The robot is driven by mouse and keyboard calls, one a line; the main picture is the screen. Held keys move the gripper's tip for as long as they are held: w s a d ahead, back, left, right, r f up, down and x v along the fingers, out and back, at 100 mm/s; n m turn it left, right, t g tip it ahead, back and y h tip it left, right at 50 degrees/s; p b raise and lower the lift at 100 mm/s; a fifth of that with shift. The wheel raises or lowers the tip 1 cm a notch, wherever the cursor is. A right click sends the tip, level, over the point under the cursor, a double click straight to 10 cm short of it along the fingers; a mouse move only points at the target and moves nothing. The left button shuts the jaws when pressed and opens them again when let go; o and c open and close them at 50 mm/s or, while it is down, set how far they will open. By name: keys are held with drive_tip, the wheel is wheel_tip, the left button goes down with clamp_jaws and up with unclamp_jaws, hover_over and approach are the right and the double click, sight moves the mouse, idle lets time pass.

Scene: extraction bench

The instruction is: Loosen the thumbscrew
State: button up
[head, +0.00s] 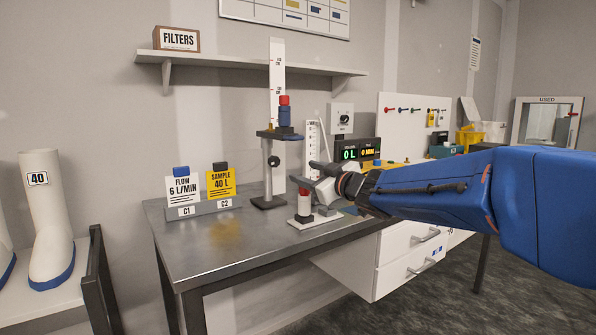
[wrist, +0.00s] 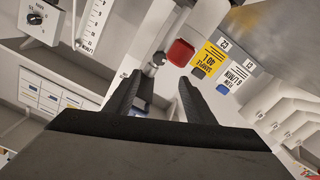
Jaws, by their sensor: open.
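A small dark round knob (head: 273,160) on the post of the stand (head: 268,190) looks like the thumbscrew. In the wrist view a small grey knob (wrist: 160,58) beyond the jaws may be the same thing; I cannot be sure. My gripper (head: 318,178) is open and empty, low over the bench, to the right of the stand and close to a white cylinder with a red top (head: 304,200). In the wrist view my gripper (wrist: 163,88) has its two dark jaws apart, with a red cap (wrist: 180,52) just beyond them. I see no contact with the knob.
The bench (head: 225,240) is clear at its front left. A card holder (head: 205,208) with a white and a yellow card stands left of the stand. A red and blue piece (head: 284,115) sits on the stand's platform. A digital display (head: 358,152) is behind my gripper.

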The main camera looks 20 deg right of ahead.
drive_tip(key=shift+v, duration=1.2)
drive_tip(key=m, duration=0.5)
approach(276, 163)
drive_tip(key=x, duration=0.7)
drive_tip(key=shift+w, duration=0.25)
drive_tip(key=c, duration=1.1)
drive_tip(key=shift+o, duration=0.2)
drive_tip(key=shift+n, duration=0.3)
